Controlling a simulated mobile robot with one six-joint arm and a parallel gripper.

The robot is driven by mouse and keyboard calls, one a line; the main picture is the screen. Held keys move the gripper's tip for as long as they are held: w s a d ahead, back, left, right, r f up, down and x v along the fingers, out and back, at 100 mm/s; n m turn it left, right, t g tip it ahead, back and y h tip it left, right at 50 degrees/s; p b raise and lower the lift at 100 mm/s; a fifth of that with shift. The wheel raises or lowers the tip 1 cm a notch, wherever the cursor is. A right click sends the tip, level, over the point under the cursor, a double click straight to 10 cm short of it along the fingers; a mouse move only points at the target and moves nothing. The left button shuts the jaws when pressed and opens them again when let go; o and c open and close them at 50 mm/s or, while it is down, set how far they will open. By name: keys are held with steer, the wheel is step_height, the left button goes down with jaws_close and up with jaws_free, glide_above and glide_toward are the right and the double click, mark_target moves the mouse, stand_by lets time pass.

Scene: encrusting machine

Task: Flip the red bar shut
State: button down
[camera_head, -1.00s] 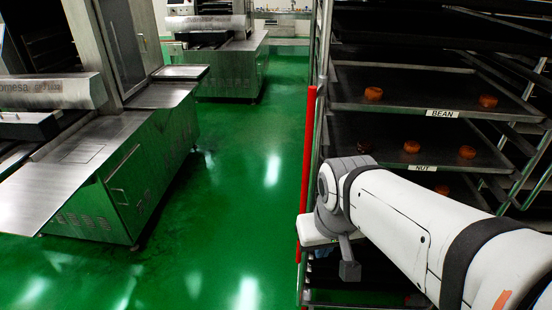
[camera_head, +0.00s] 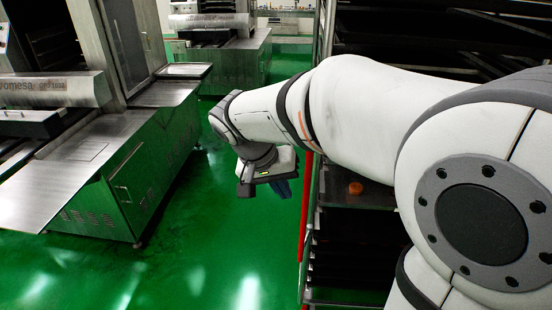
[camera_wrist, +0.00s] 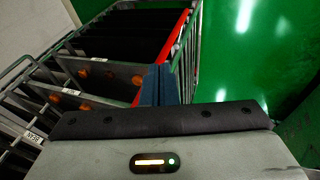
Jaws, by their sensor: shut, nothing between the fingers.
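The red bar (camera_head: 304,220) runs upright along the left front edge of the tray rack; my arm hides its upper part in the head view. In the wrist view the red bar (camera_wrist: 174,37) slants along the rack's edge, partly hidden behind the fingers.
The rack (camera_head: 318,285) holds dark trays with orange round pieces, such as this piece (camera_head: 355,188); my arm covers much of it. A steel machine (camera_head: 140,185) stands at the left, another machine (camera_head: 235,60) at the back. The green floor (camera_head: 225,240) between is clear.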

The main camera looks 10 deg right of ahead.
steer(key=w+a+r+m+t+h, duration=0.1)
steer(key=w+a+h, duration=0.1)
steer(key=w+a, duration=0.3)
steer(key=shift+a+r+m, duration=0.25)
steer(key=shift+a+m, duration=0.15)
steer(key=shift+a, duration=0.05)
steer(key=shift+w, duration=0.1)
steer(key=d+f+p, duration=0.2)
steer(key=d+f, duration=0.6)
steer(key=d, duration=0.1)
steer(key=shift+w+d, duration=0.25)
steer(key=shift+w, duration=0.15)
